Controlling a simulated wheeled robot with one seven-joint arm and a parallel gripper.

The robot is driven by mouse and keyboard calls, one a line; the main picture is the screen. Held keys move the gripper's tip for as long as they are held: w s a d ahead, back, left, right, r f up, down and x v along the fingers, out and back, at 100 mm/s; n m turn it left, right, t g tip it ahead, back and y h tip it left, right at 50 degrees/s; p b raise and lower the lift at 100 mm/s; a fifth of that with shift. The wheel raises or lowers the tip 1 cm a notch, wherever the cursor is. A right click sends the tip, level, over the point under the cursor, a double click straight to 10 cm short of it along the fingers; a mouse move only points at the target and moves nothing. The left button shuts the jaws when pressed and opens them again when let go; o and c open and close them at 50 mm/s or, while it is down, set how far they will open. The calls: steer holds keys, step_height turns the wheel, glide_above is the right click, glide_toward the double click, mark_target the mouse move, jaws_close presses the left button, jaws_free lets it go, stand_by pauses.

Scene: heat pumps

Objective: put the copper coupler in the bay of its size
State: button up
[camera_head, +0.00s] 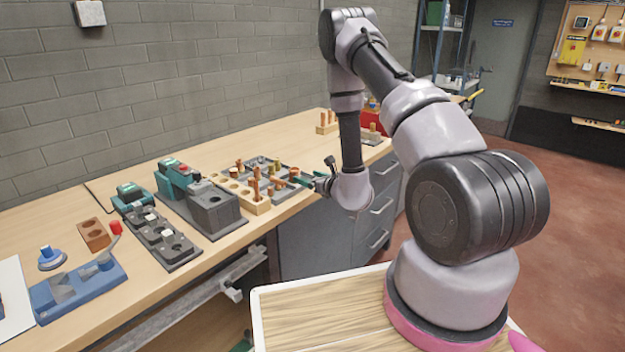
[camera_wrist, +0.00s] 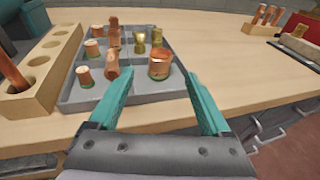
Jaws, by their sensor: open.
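A grey compartment tray (camera_wrist: 142,86) on the bench holds several copper and brass fittings; it also shows in the head view (camera_head: 286,198). A wide copper fitting with a green lower edge (camera_wrist: 159,64) stands upright in its right part. Short copper pieces (camera_wrist: 84,78) and taller ones (camera_wrist: 112,66) stand at the left, brass ones (camera_wrist: 139,41) at the back. I cannot tell which one is the coupler. My gripper (camera_wrist: 155,80) is open and empty, its teal fingers at the tray's near edge, with the wide copper fitting beyond the gap. In the head view my gripper (camera_head: 298,180) is at the tray's right.
A wooden block with round holes (camera_wrist: 43,72) stands left of the tray and holds copper rods (camera_wrist: 12,72). A wooden rack with copper pieces (camera_wrist: 265,16) is at the back right. Bench right of the tray is clear. A grey-and-teal machine (camera_head: 205,205) stands further left.

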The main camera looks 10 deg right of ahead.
steer(key=s+a+r+n+g+y, duration=0.1)
steer(key=s+a+r+n+y, duration=0.2)
steer(key=r, duration=0.4)
steer(key=s+a+r+n+g+y, duration=0.1)
steer(key=a+r+n+g+y, duration=0.15)
steer(key=a+r+y, duration=0.4)
steer(key=s+a+r+n+g, duration=0.4)
steer(key=s+r+n+g, duration=0.4)
steer(key=s+r+n, duration=0.45)
steer(key=s+d+r+n+t+h, duration=0.4)
steer(key=s+d+r+n+h, duration=0.5)
steer(key=s+d, duration=0.7)
step_height(320, 180, up, 3)
steer(key=d+h, duration=0.1)
steer(key=h, duration=0.3)
steer(key=shift+r+n, duration=0.2)
steer(key=shift+n, duration=0.2)
steer(key=shift+s, duration=0.1)
